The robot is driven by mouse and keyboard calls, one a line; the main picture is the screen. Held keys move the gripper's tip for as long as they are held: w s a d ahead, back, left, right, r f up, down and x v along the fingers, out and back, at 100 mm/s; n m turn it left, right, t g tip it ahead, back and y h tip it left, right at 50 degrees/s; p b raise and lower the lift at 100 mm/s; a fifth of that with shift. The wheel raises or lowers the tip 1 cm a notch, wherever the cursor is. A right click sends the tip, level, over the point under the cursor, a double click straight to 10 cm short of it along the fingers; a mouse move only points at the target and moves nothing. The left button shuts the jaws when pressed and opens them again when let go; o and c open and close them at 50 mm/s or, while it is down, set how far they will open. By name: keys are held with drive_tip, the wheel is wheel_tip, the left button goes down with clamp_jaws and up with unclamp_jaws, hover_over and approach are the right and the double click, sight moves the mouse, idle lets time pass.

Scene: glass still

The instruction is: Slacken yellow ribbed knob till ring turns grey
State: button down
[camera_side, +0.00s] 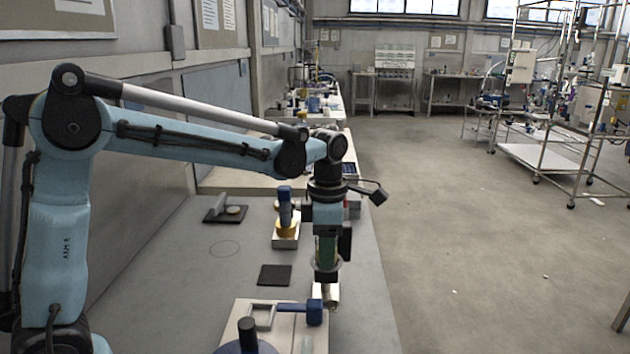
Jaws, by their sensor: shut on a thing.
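A yellow part (286,232), which looks like the yellow knob, sits under an upright blue piece on a pale block (285,243) behind and left of my gripper. Its ribs are too small to tell, and I cannot make out a status ring on it. My gripper (327,286) points down at the right end of the pale plate, well apart from the yellow part. It is shut on a small silvery cylindrical piece (333,297). My wrist and jaws hide most of the hold.
A blue handle (314,313) lies just below my gripper, on the pale plate (249,305) with a square frame. A dark knob (247,333) stands at the front. A black pad (274,275) and a dark tray (226,214) lie on the grey bench. Bench left of the pad is clear.

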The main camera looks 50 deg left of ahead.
drive_tip(key=c, duration=0.8)
unclamp_jaws()
drive_tip(key=shift+r, duration=2.5)
